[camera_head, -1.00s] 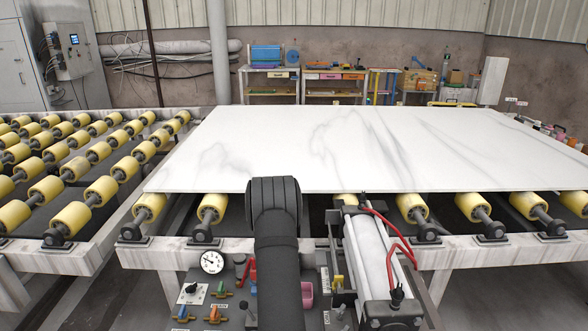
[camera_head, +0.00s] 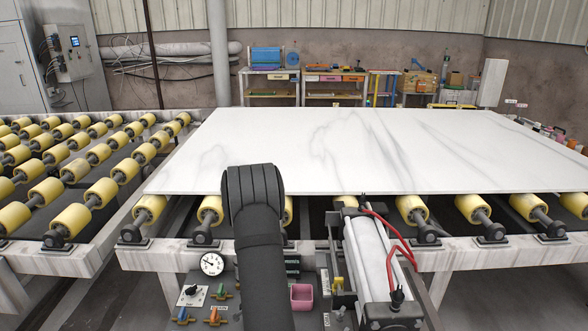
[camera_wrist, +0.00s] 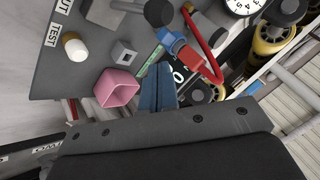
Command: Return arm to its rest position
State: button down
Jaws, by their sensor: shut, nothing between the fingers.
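My gripper (camera_wrist: 157,85) shows in the wrist view as two blue fingers side by side, shut with nothing between them. My gripper is hidden there.
The panel carries a round gauge (camera_head: 211,264), coloured levers and the pink box (camera_head: 302,297). Yellow rollers (camera_head: 70,219) fill the left. Workbenches (camera_head: 272,87) stand along the back wall.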

jog(key=s+a+n+g+h, duration=0.2)
jog(key=a+n+g, duration=0.25)
jog(key=a, duration=2.35)
notch_tip(320, 180, up, 5)
jog(key=s+a+n, duration=0.1)
jog(key=s+n, duration=0.1)
jog(key=s, duration=0.1)
jog(key=shift+t, duration=0.45)
jog(key=x, duration=0.5)
jog(key=shift+m, duration=0.25)
dwell(0.9)
